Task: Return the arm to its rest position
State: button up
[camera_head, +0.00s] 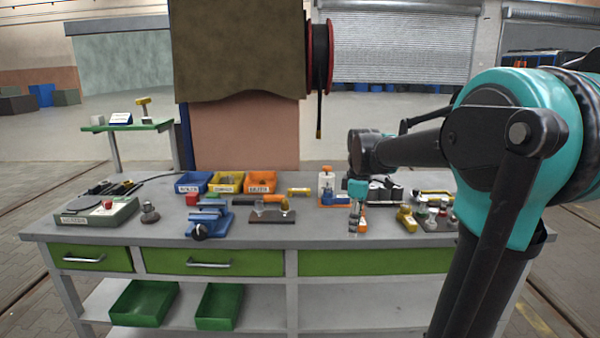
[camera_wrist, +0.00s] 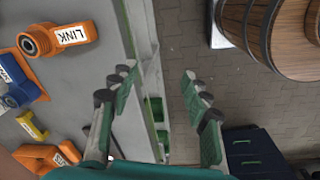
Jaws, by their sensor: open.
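My arm reaches in from the right in the head view, over the grey workbench (camera_head: 130,232). My gripper (camera_head: 357,222) hangs from its end, pointing down near the front right half of the bench. In the wrist view my gripper (camera_wrist: 158,85) has its two fingers spread apart with nothing between them. The bench's front edge runs below the gap, with the paved floor to the right. An orange part labelled LINK (camera_wrist: 60,38) lies on the bench left of the fingers, apart from them.
A blue vise (camera_head: 208,220), small blue, yellow and orange bins (camera_head: 227,182) and an orange-and-white bottle-like item (camera_head: 326,185) stand on the bench. A wooden barrel (camera_wrist: 275,35) and a dark blue cabinet (camera_wrist: 255,152) show beyond the bench edge. A hose reel (camera_head: 319,55) hangs behind.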

jog(key=s+d+f+m+t, duration=0.2)
jog(key=s+f+m+t, duration=0.1)
jog(key=s+f+m, duration=1.1)
jog(key=s+f, duration=0.4)
jog(key=shift+s+d+f, duration=0.15)
jog(key=shift+d, duration=0.25)
